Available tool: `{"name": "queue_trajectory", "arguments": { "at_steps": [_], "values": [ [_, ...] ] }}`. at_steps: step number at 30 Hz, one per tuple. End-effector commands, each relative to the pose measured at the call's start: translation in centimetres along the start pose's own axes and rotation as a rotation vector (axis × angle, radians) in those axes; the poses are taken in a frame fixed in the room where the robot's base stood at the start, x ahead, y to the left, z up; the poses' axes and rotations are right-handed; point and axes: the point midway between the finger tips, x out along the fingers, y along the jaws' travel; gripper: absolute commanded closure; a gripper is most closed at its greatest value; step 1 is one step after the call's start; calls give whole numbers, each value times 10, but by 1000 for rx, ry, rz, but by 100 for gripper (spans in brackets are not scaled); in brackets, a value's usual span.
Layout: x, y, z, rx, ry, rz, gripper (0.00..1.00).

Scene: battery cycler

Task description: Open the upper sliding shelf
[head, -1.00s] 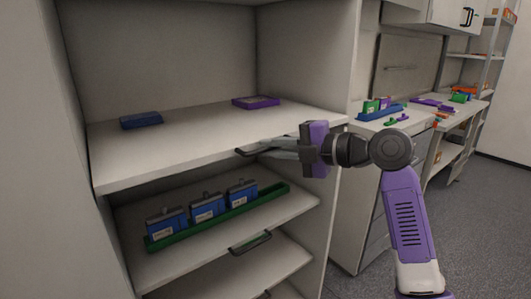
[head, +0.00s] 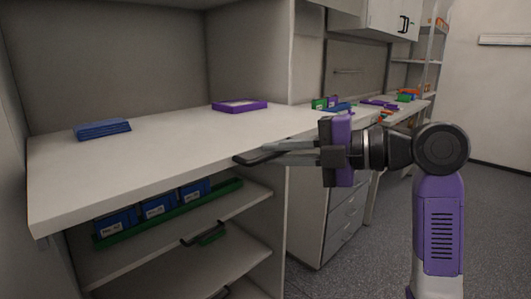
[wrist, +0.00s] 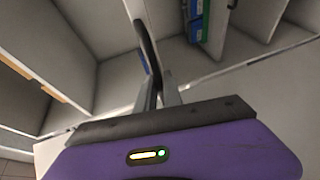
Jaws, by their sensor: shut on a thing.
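The upper sliding shelf (head: 150,165) is a white board that juts out past the front of the cabinet, over the lower shelves. Its dark handle (head: 252,158) is on the front edge. My gripper (head: 282,153) comes from the right and is shut on this handle. In the wrist view, the two fingers (wrist: 158,92) close around the dark curved handle (wrist: 146,42). A blue flat box (head: 102,129) and a purple tray (head: 239,105) lie on the upper shelf.
Below, a lower shelf (head: 190,225) bears a green tray (head: 225,188) with several blue battery units and has its own dark handle (head: 203,234). Drawers (head: 343,222) and a cluttered counter stand to the right. Grey floor (head: 375,265) is free in front of them.

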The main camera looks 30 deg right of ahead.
Motion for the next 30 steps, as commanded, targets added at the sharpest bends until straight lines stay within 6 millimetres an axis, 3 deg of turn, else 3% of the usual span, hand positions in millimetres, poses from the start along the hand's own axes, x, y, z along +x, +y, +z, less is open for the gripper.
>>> {"name": "queue_trajectory", "arguments": {
  "at_steps": [14, 15, 18, 30],
  "values": [
    [-5, -2, -2, 2, 0, -1, 100],
    [-5, -2, -2, 2, 0, -1, 85],
    [-5, -2, -2, 2, 0, -1, 68],
    [-11, -1, -1, 1, -1, 0, 68]
  ]
}}
